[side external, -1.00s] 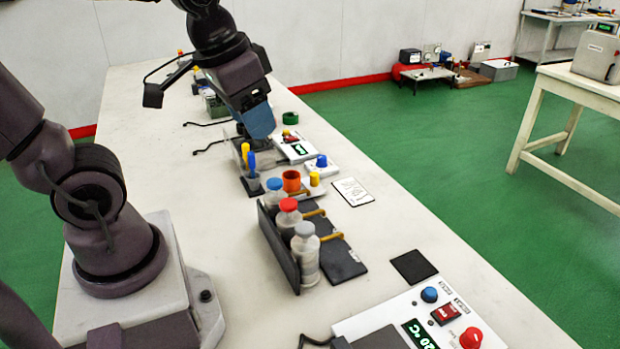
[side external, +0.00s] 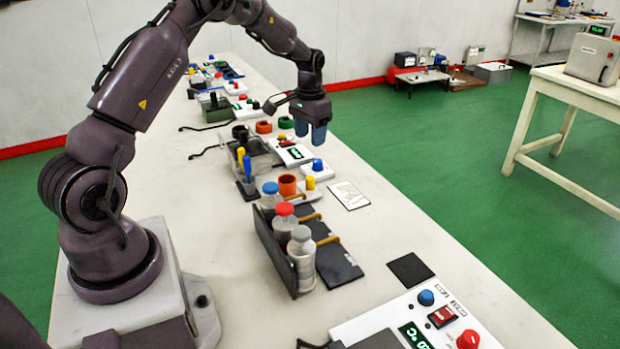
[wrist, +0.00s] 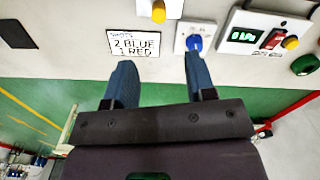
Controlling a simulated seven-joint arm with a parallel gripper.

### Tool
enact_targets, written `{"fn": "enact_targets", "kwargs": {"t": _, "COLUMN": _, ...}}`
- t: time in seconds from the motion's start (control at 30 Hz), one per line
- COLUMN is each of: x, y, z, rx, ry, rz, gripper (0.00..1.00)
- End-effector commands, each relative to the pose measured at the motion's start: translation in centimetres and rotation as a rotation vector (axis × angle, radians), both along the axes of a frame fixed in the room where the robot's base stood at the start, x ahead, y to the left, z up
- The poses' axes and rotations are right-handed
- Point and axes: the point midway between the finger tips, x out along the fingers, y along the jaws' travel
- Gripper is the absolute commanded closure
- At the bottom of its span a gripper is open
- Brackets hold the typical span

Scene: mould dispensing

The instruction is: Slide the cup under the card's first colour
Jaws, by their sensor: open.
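The card (wrist: 134,43) reads "SHOTS 2 BLUE 1 RED" in the wrist view; it lies flat on the bench in the side view (side external: 349,195). An orange cup-like container (side external: 287,185) stands near the blue-capped bottle (side external: 270,190). A red-capped bottle (side external: 284,214) and a grey-capped bottle (side external: 301,245) stand in the same dark rack (side external: 270,245), with orange-yellow bars reaching out over a dark base (side external: 338,268). My gripper (side external: 310,138) is open and empty, above the bench's far edge, beyond the card and rack. Its blue fingers (wrist: 159,62) also show in the wrist view.
A blue-knobbed box (side external: 318,170) and a display box (side external: 296,154) stand below my gripper. A yellow-topped part (side external: 310,183) is near the orange container. A control panel (side external: 400,310) fills the near end.

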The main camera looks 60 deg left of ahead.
Motion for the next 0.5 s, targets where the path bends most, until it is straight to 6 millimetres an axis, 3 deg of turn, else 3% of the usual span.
{"fn": "enact_targets", "kwargs": {"t": 0.17, "x": -0.1, "y": -0.1, "z": -1.3, "rx": -0.002, "ry": 0.004, "rz": -0.027, "gripper": 0.5}}
{"fn": "enact_targets", "kwargs": {"t": 0.5, "x": -0.1, "y": -0.1, "z": -8.1, "rx": -0.003, "ry": 0.007, "rz": -0.026, "gripper": 0.5}}
